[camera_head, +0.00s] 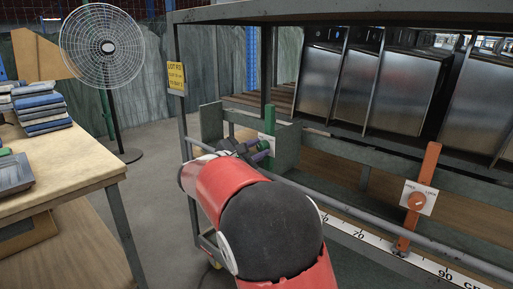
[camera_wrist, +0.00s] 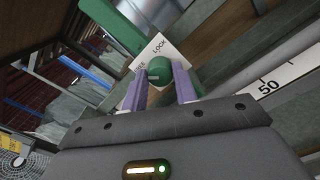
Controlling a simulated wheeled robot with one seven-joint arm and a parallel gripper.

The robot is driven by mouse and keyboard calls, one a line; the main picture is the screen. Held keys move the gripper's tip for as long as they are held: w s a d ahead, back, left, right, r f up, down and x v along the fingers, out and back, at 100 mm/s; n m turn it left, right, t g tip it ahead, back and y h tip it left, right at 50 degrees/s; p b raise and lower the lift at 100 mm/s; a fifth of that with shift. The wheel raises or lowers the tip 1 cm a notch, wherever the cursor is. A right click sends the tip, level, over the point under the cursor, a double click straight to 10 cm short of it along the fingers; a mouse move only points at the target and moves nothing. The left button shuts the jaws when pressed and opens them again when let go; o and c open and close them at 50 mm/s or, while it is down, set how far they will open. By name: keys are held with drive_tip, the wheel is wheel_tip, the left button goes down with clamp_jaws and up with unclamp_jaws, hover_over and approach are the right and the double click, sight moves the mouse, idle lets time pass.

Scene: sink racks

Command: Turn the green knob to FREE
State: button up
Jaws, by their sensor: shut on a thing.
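The green knob (camera_wrist: 158,68) sits on a white plate (camera_wrist: 147,52) printed with LOCK on the upper right and a partly covered FREE on the left. My gripper (camera_wrist: 160,76) has its two purple fingers on either side of the knob, shut on it. A pale mark shows low on the knob's left side; I cannot tell surely which word it points to. In the head view, my gripper (camera_head: 258,151) reaches the knob at the green post (camera_head: 269,136), and my arm and fingers hide most of the knob.
An orange post with an orange knob (camera_head: 417,201) on its own FREE/LOCK plate stands to the right. A grey rail (camera_head: 350,214) and a ruler strip (camera_head: 345,236) run along the rack's front. A table (camera_head: 75,155) and a fan (camera_head: 102,47) stand left.

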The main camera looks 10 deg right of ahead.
drive_tip(key=o, duration=1)
drive_tip(key=shift+c, duration=0.2)
drive_tip(key=shift+a, duration=0.1)
drive_tip(key=v, duration=0.7)
drive_tip(key=shift+s+a+b, duration=0.25)
drive_tip(key=shift+b, duration=0.15)
